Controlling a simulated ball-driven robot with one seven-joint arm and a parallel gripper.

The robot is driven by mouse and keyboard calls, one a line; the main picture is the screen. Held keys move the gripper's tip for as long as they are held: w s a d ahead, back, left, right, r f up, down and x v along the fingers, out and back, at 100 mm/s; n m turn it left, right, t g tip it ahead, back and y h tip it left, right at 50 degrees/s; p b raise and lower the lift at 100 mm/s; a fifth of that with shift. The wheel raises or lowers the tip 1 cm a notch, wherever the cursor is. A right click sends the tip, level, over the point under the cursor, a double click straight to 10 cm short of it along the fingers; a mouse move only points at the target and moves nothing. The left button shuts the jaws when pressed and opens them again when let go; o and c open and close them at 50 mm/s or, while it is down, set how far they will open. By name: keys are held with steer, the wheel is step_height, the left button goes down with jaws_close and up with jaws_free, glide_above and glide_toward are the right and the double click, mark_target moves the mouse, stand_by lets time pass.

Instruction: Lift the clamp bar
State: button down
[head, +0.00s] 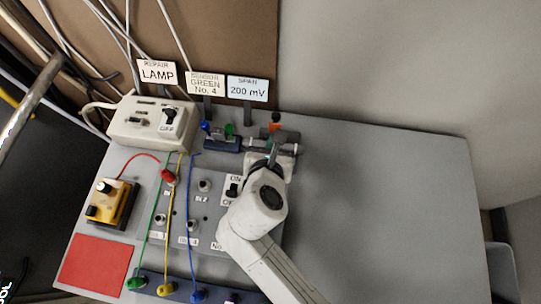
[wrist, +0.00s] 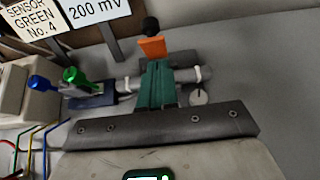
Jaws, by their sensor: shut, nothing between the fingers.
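An upright orange piece with a black knob, which looks like the clamp bar's handle (wrist: 152,46), stands just beyond my fingertips in the wrist view. It shows small in the head view (head: 275,126), at the table's back edge. A grey horizontal cylinder (wrist: 190,76) with white bands lies below it, and a round pale tag hangs at its right. My gripper (wrist: 157,72) has its green fingers together and empty, over the cylinder's middle and in front of the orange piece. In the head view my gripper (head: 273,148) hides part of the clamp. I cannot tell whether the fingers touch it.
A blue block (head: 222,143) with blue and green levers sits left of the cylinder. The label cards (head: 247,89) stand behind. A beige switch box (head: 150,122), yellow device (head: 112,203), red mat (head: 94,262) and coloured cables lie left. The table's right side (head: 390,220) is clear.

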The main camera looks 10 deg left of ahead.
mark_target(278, 115)
steer(key=shift+w+r, duration=0.25)
steer(key=shift+w, duration=0.9)
steer(key=w+r+p, duration=0.1)
steer(key=p, duration=0.2)
steer(key=shift+d+r+p, duration=0.1)
steer(key=shift+r+p, duration=0.1)
steer(key=shift+p, duration=0.1)
steer(key=shift+w+r+p, duration=0.15)
steer(key=shift+w+p, duration=0.5)
steer(key=shift+p, duration=0.35)
steer(key=shift+w+p, duration=0.4)
